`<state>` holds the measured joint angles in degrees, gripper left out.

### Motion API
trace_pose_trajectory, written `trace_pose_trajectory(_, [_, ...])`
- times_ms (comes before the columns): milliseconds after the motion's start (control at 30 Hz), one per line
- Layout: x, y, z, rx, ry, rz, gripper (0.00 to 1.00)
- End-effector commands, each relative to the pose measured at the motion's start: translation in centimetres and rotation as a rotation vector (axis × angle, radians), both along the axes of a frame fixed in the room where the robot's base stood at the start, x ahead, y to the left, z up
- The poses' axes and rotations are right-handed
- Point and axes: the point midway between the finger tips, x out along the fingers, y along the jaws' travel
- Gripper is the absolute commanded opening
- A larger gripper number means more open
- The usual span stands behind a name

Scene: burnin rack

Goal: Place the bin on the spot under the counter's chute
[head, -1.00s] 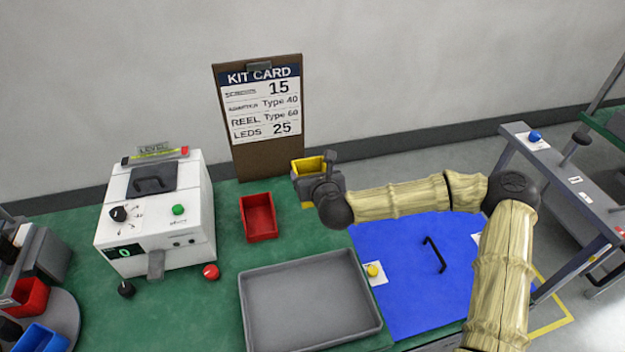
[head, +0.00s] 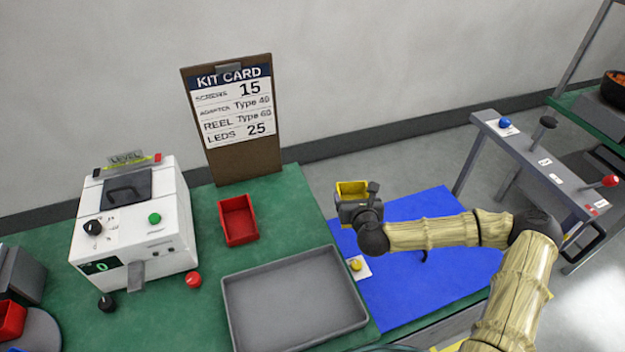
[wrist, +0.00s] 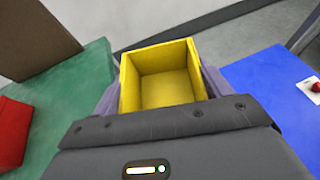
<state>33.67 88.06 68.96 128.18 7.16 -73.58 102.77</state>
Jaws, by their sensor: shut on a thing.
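My gripper (head: 356,204) is shut on a yellow bin (head: 351,187) and holds it above the back left edge of the blue mat. In the wrist view the yellow bin (wrist: 163,78) is upright, open at the top and empty, with a jaw on each side. The counter (head: 132,222) is a white machine with a dark top panel, a green button, a black knob and a display reading 0. Its grey chute (head: 137,275) sticks out at the front, low down. The spot under the chute is hard to make out. The bin is well to the right of the counter.
A red bin (head: 238,220) stands between the counter and my gripper. A large empty grey tray (head: 292,300) lies in front. A kit card (head: 235,115) stands behind.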

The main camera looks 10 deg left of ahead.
Motion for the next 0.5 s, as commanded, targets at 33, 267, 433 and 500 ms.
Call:
trace_pose_trajectory(33, [-0.3, -2.7, -1.3, 0.003, 0.006, -0.042, 0.53])
trace_pose_trajectory(267, [-3.1, -12.3, -5.8, 0.003, 0.004, -0.205, 0.53])
trace_pose_trajectory(433, [-5.1, -16.0, -7.3, 0.002, 0.002, -0.281, 0.53])
trace_pose_trajectory(500, [-5.5, -16.5, -7.5, 0.000, -0.001, -0.292, 0.53])
